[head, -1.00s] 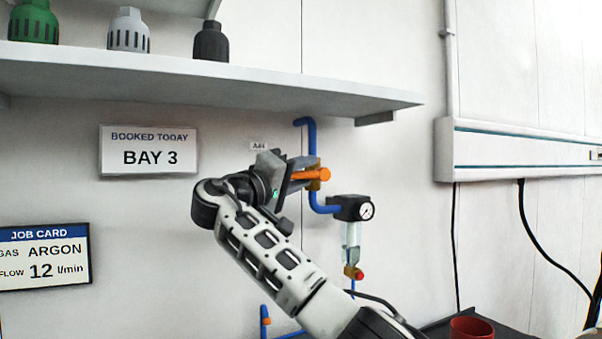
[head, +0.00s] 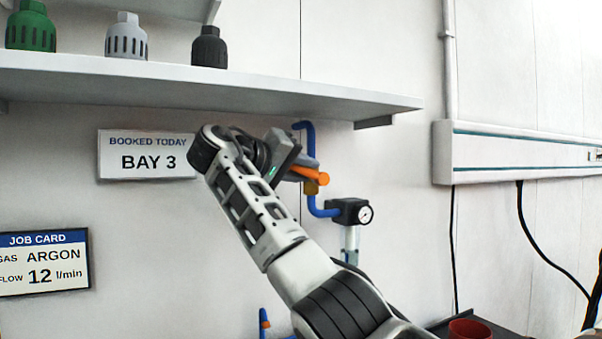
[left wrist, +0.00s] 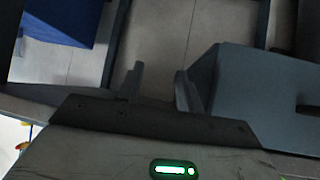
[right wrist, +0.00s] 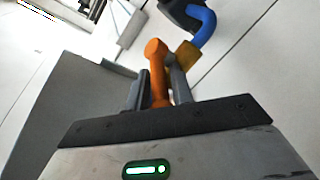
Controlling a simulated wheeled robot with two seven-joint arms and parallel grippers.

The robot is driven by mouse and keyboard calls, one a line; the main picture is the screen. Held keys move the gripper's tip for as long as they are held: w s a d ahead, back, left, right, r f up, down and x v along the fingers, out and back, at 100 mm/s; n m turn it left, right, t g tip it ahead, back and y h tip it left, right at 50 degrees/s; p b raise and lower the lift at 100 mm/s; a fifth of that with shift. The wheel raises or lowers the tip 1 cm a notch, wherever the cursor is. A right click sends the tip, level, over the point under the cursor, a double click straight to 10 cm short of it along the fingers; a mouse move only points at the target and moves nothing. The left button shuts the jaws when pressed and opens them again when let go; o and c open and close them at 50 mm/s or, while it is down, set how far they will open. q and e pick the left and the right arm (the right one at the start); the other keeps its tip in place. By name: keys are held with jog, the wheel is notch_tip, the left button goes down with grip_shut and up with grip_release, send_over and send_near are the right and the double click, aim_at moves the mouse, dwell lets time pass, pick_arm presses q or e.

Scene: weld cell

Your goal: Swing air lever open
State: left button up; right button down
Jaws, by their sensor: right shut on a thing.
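The orange air lever (head: 311,173) sits at a brass valve (head: 312,188) on the blue air pipe on the wall. In the head view the lever slopes slightly down to the right. My right gripper (head: 296,168) is shut on the lever. In the right wrist view the lever (right wrist: 157,70) stands between the fingers (right wrist: 160,92), with its rounded end beyond them. The brass valve (right wrist: 188,55) and blue pipe (right wrist: 203,27) are just to the right there. My left gripper (left wrist: 158,82) is open and empty over the floor, outside the head view.
A regulator with a round gauge (head: 351,211) hangs just below and right of the valve. A shelf (head: 200,85) with several torch caps juts out above my right arm. The BAY 3 sign (head: 147,154) is close left of my right wrist. A red cup (head: 469,330) stands low right.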

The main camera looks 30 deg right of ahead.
jog(key=shift+d+r+m+y, duration=0.25)
jog(key=shift+r+y, duration=0.2)
jog(key=shift+y, duration=0.65)
jog(key=c, duration=1.4)
grip_release()
pick_arm(q)
jog(key=shift+f, duration=0.1)
pick_arm(e)
jog(key=shift+a, duration=0.1)
jog(key=shift+s+a+r, duration=0.1)
jog(key=shift+a+r, duration=0.1)
jog(key=shift+a, duration=0.05)
pick_arm(q)
jog(key=shift+w+d+f+b, duration=0.1)
jog(key=shift+d+f+b, duration=0.15)
jog(key=shift+b, duration=0.6)
pick_arm(e)
jog(key=s+a, duration=0.1)
jog(key=a, duration=0.3)
jog(key=s+a, duration=0.1)
jog(key=a, duration=0.3)
jog(key=s+a, duration=0.1)
jog(key=a, duration=0.3)
jog(key=shift+s, duration=0.3)
